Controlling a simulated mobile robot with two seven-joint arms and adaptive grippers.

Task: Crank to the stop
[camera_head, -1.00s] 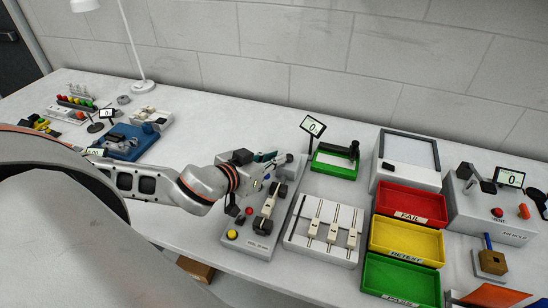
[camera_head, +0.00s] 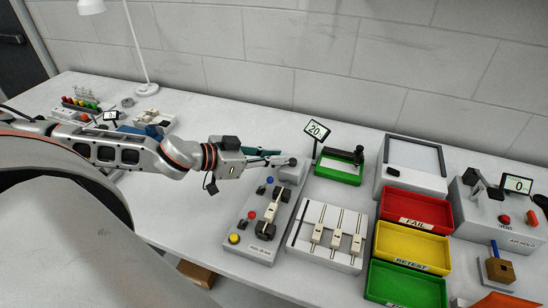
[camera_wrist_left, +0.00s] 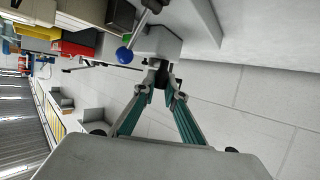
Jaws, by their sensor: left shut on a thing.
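My left gripper (camera_head: 279,158) reaches in from the left. Its teal fingers are shut on the crank handle (camera_wrist_left: 160,69) at the back of the grey control panel (camera_head: 246,222). The fingertips hide most of the handle in the head view. In the left wrist view the gripper (camera_wrist_left: 160,86) closes on a dark, small grip in front of a light grey housing (camera_wrist_left: 158,43). That housing also shows in the head view (camera_head: 293,172). My right gripper is not in view.
The panel carries red (camera_head: 251,214) and yellow (camera_head: 233,239) buttons and a blue knob (camera_head: 270,180). To the right are a slider box (camera_head: 296,227), a green-based device (camera_head: 336,177) and red (camera_head: 413,219), yellow (camera_head: 408,257) and green trays (camera_head: 401,292). A wall stands behind.

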